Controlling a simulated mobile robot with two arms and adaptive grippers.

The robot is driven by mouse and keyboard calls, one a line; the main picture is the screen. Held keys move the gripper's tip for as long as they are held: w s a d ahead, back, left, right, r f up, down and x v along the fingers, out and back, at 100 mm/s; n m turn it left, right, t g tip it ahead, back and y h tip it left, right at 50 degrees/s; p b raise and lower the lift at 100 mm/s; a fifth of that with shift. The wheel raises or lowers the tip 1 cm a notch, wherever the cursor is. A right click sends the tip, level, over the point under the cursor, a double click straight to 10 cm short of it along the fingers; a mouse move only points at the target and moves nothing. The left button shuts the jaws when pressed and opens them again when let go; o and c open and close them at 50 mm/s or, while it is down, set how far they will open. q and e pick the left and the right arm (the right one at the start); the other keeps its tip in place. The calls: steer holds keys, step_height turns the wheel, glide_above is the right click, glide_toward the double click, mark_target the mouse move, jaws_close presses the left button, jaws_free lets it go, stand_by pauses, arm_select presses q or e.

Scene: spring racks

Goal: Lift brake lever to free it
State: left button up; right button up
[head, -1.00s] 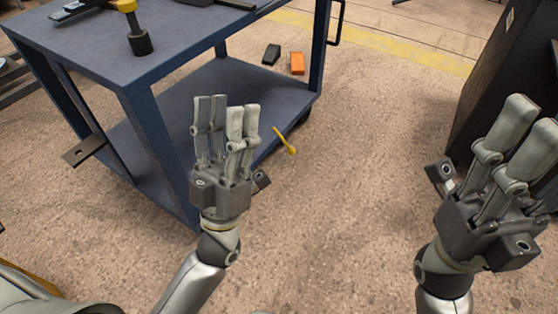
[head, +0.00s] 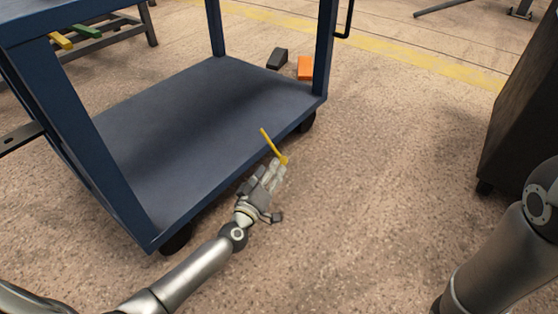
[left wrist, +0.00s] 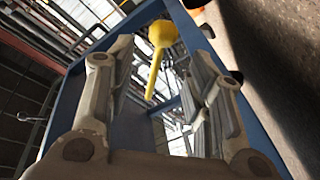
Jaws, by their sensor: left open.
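The yellow brake lever (head: 272,145) is at the lower right edge of the blue cart (head: 215,95), a thin bar with a rounded knob at its lower end. In the left wrist view the knob and bar of the lever (left wrist: 161,36) show between my open fingers, toward their tips. My left gripper (head: 276,171) is open, low beside the cart, with its fingertips close to the knob. I cannot tell whether they touch it. My right gripper is out of view; only my right arm shows.
An orange block (head: 305,67) and a dark wedge (head: 277,58) lie on the floor behind the cart. A dark cabinet (head: 520,110) stands at the right. A cart wheel (head: 176,241) is near my left forearm. The floor between cart and cabinet is clear.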

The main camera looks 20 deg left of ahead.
mark_target(279, 154)
arm_select(q)
steer(key=shift+w+d+b, duration=0.15)
steer(key=shift+w+b, duration=0.55)
steer(key=shift+w, duration=1.15)
steer(key=shift+w+d+b, duration=0.15)
steer(key=shift+w+b, duration=0.5)
steer(key=shift+w, duration=1.2)
steer(key=shift+c, duration=0.5)
jaws_close()
